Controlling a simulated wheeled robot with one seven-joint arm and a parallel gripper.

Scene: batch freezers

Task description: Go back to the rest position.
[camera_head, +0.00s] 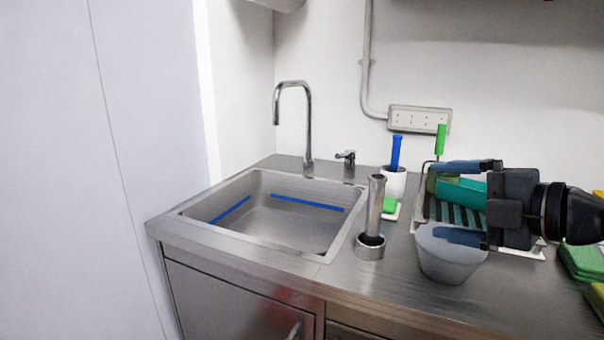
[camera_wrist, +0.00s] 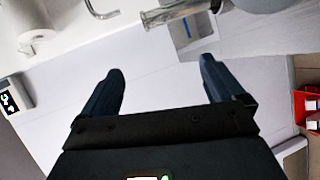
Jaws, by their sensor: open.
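My gripper (camera_head: 432,200) is at the right in the head view, above the steel counter, its fingers pointing left. Its two dark blue fingers are apart, one above the other, with nothing held between them. In the wrist view the open gripper (camera_wrist: 160,72) shows both fingers spread over a pale, empty-looking surface.
A steel sink (camera_head: 262,240) with a tall tap (camera_head: 308,120) lies left of my gripper. An upright steel tube (camera_head: 376,205) stands near the sink's right edge. A drying rack (camera_head: 426,205) is behind the gripper. A red crate (camera_wrist: 301,108) shows in the wrist view.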

